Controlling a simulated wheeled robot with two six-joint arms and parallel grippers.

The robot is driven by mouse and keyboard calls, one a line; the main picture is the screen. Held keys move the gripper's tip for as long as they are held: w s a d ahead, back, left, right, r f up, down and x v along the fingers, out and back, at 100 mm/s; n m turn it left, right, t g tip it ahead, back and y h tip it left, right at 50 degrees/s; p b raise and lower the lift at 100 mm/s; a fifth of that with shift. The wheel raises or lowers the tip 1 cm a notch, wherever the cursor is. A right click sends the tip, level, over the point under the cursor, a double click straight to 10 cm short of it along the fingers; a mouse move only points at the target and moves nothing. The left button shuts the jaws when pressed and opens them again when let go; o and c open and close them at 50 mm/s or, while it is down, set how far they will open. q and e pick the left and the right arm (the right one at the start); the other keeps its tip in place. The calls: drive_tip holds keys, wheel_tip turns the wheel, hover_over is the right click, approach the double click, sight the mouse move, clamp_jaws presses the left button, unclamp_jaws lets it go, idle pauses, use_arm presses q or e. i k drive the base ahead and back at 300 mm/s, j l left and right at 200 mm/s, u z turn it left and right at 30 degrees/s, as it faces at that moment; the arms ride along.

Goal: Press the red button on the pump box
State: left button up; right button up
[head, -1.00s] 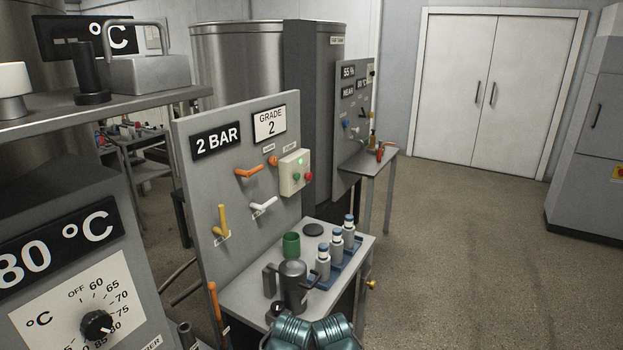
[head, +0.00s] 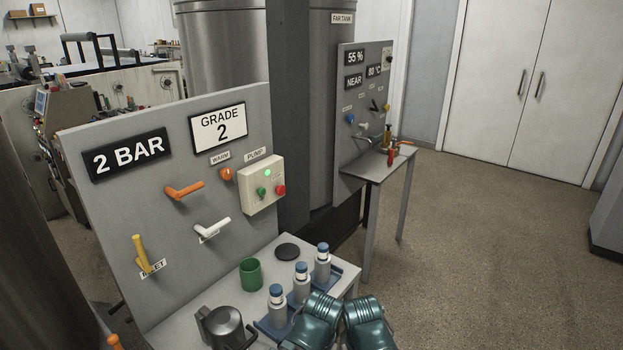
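The pump box (head: 262,184) is a cream box on the grey panel, under a "PUMP" label. It has a lit green lamp on top, a green button at lower left and a red button (head: 281,190) at lower right. Two teal ribbed parts of my own arms show at the bottom centre, in front of the bench and well below the box. Nothing of mine touches the box. The fingertips of both grippers are not visible in the head view.
The panel (head: 120,215) also carries orange, white and yellow levers. The floor to the right is clear.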

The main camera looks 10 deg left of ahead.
sight(280, 189)
drive_tip(key=i+l, duration=1)
drive_tip(key=i+l+u, duration=0.1)
drive_tip(key=i+l, duration=0.4)
drive_tip(key=l, duration=0.2)
drive_tip(key=i+l, duration=0.45)
drive_tip(key=l, duration=0.15)
drive_tip(key=u, duration=1.65)
